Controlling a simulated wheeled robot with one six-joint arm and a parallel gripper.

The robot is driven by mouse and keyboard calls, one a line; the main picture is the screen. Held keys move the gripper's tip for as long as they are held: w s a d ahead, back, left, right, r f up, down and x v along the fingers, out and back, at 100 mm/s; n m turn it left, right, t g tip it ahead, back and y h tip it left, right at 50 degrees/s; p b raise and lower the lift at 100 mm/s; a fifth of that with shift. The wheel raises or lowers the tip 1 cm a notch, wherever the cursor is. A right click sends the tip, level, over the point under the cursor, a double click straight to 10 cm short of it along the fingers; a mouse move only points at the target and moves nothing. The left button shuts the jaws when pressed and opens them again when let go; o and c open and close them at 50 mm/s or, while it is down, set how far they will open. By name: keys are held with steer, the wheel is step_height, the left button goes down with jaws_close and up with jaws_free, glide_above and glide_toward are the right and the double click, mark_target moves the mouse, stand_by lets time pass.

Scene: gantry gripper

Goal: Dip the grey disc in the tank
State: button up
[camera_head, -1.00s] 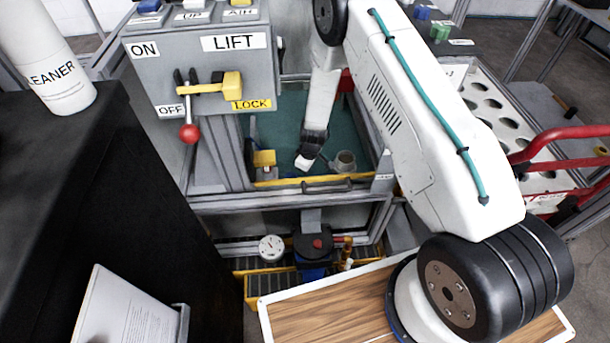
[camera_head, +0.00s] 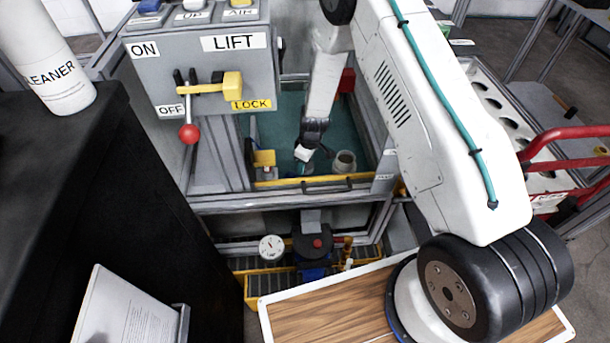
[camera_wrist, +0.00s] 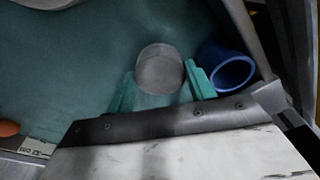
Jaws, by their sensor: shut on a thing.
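The grey disc (camera_wrist: 160,70) is between the two teal fingers of my gripper (camera_wrist: 160,90) in the wrist view. My gripper is shut on it. In the head view, my gripper (camera_head: 304,167) points down inside the tank (camera_head: 285,112), which has a teal interior and a yellow front edge. The disc cannot be made out in the head view. How deep it sits, and whether it touches the liquid, cannot be told.
A blue cup-like ring (camera_wrist: 230,72) is close right of the fingers. A round grey cup (camera_head: 344,161) is right of my gripper in the tank. The LIFT panel (camera_head: 205,65) with a red-knobbed lever stands left. An orange object (camera_wrist: 8,128) is at lower left.

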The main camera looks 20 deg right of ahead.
step_height(320, 180, up, 14)
steer(key=shift+f, duration=0.2)
stand_by(0.8)
stand_by(1.0)
steer(key=s+d+r+m+h, duration=0.1)
steer(key=s+d+r+m, duration=0.4)
steer(key=m, duration=0.4)
steer(key=shift+s+d, duration=0.35)
